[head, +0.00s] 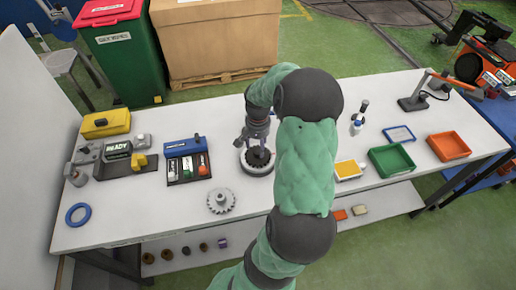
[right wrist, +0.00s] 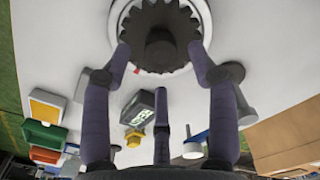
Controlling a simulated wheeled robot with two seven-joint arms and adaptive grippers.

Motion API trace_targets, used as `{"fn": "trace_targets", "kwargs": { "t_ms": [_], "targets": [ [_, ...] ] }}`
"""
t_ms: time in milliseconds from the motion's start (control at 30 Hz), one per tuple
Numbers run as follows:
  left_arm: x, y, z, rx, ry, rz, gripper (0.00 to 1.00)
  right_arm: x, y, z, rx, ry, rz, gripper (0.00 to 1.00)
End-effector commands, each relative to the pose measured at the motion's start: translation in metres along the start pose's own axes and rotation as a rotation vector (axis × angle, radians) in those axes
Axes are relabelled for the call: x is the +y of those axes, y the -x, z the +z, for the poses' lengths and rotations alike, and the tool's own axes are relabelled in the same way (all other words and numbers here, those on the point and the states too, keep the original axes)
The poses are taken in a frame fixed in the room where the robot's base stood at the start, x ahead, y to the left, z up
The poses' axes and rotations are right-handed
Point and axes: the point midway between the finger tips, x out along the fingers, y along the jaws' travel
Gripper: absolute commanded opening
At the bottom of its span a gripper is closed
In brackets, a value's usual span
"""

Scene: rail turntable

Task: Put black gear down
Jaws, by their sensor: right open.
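The black gear (head: 257,158) sits inside a round, pale-rimmed holder (head: 246,170) on the white table, below my right gripper (head: 257,143). In the right wrist view the black toothed gear (right wrist: 160,40) shows at the top, ringed by the white rim (right wrist: 204,14). My right gripper (right wrist: 160,58) is open, with fingertips apart on either side of the gear's near edge. I cannot tell whether the fingers touch it. A silver gear (head: 221,201) with a central hub lies on the table to the left. My left gripper is not in view.
A blue ring (head: 77,214), a READY display (head: 117,149) and a blue-and-black tool tray (head: 186,165) are at left. A green bin (head: 391,160), an orange bin (head: 448,146) and a yellow-and-white box (head: 348,170) are at right. My right arm hides part of the table's middle.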

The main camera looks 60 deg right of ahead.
Motion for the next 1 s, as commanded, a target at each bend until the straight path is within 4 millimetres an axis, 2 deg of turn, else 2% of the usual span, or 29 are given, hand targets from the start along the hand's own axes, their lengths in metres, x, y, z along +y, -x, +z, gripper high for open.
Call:
{"fn": "trace_targets", "kwargs": {
  "t_ms": [33,200,400,600,1000],
  "targets": [
    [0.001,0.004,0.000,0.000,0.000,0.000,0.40,0.000,0.014,-0.001,0.004,0.000,-0.002,0.59],
    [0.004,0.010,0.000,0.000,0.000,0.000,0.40,-0.001,0.048,-0.001,0.003,0.000,-0.002,0.59],
    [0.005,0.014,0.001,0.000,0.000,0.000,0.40,0.000,0.076,0.000,0.002,0.001,-0.001,0.59],
    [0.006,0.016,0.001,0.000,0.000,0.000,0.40,0.000,0.087,0.000,0.000,0.000,-0.001,0.59],
    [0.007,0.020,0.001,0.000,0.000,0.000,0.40,0.000,0.092,0.000,0.000,0.000,-0.001,0.59]
  ]
}}
